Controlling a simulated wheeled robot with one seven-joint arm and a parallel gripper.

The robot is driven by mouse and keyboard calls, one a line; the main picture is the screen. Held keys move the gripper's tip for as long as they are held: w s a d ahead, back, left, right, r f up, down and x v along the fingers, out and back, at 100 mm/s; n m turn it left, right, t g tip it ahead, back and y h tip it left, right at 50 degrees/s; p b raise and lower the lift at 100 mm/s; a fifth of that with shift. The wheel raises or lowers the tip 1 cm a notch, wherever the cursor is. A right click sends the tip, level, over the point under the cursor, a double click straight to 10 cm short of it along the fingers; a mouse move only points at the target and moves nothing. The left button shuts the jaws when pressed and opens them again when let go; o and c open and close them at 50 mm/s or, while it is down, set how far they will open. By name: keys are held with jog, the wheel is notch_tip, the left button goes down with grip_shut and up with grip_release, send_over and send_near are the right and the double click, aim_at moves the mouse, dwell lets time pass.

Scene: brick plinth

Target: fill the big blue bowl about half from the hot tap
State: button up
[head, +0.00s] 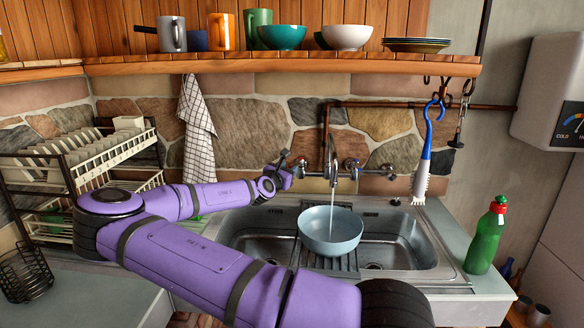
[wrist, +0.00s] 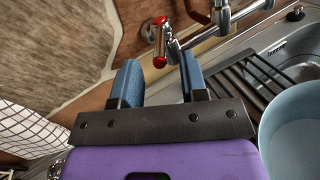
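The big blue bowl (head: 330,240) is pale blue and stands upright on the ribbed rack between the sink basins. A thin stream of water (head: 333,195) falls from the spout into it. Part of the bowl shows at the right of the wrist view (wrist: 290,135). The hot tap handle (wrist: 160,45), marked red, is just beyond and between my fingertips. In the head view my gripper (head: 284,172) is at the left end of the tap. In the wrist view its blue fingers (wrist: 160,75) are apart, with nothing held between them.
The steel sink (head: 245,240) has a basin on either side of the bowl. A green bottle (head: 486,238) stands on the right counter. A blue-handled brush (head: 425,155) and a checked towel (head: 196,125) hang from the shelf. A dish rack (head: 90,160) stands at the left.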

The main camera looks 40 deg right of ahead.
jog(key=v, duration=0.6)
dwell(7.4)
